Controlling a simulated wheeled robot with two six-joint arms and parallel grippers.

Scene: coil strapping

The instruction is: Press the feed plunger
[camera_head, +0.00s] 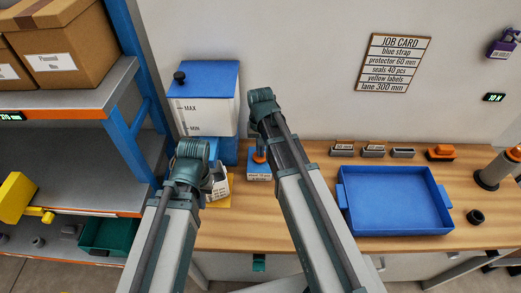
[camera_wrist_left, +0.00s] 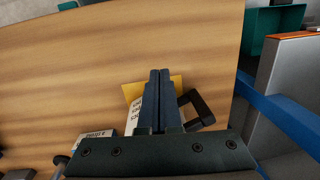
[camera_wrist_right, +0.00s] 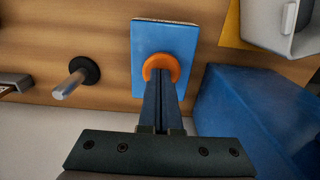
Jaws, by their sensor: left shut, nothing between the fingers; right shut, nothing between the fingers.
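The feed plunger is an orange knob (camera_head: 259,157) on a blue box (camera_head: 257,176) with a white label on its front. In the right wrist view, the knob (camera_wrist_right: 161,66) sits on the blue box (camera_wrist_right: 165,38) right at the tips of my right gripper (camera_wrist_right: 161,84). That gripper is shut and empty, pointing down over the knob; I cannot tell whether it touches. My left gripper (camera_wrist_left: 160,74) is shut and empty, above a white labelled container with a dark handle (camera_wrist_left: 198,110) on a yellow mat (camera_wrist_left: 132,91).
A white and blue tank (camera_head: 205,105) marked MAX and MIN stands behind my left gripper. A blue tray (camera_head: 395,232) lies to the right on the wooden bench. Small grey bins (camera_head: 373,152) line the wall. A shelf with boxes (camera_head: 65,45) stands at the left.

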